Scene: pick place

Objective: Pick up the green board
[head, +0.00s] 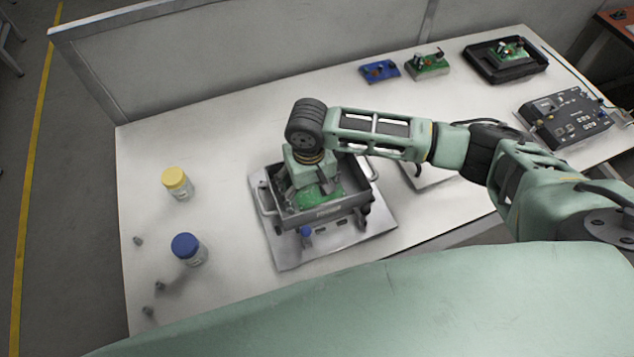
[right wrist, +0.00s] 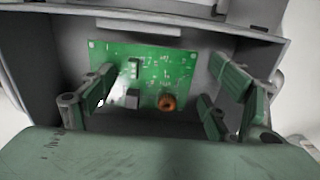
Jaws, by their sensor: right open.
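The green board (head: 318,194) lies in a grey metal tray (head: 327,214) on the table. In the right wrist view the green board (right wrist: 145,70) shows a copper-coloured round part, a dark connector and a grey block. My right gripper (head: 305,192) points down into the tray over the board. In the right wrist view the right gripper (right wrist: 160,105) is open, its fingers to the left and right of the board's near part. I see no grip on the board; whether a finger touches it, I cannot tell. My left gripper is not in view.
The tray has side handles and stands on a light plate (head: 290,252). A yellow-lidded jar (head: 178,184) and a blue-lidded jar (head: 188,249) stand at left. A blue board (head: 380,71), another green board (head: 428,64), a black tray (head: 486,66) and a dark device (head: 563,119) sit at the back right.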

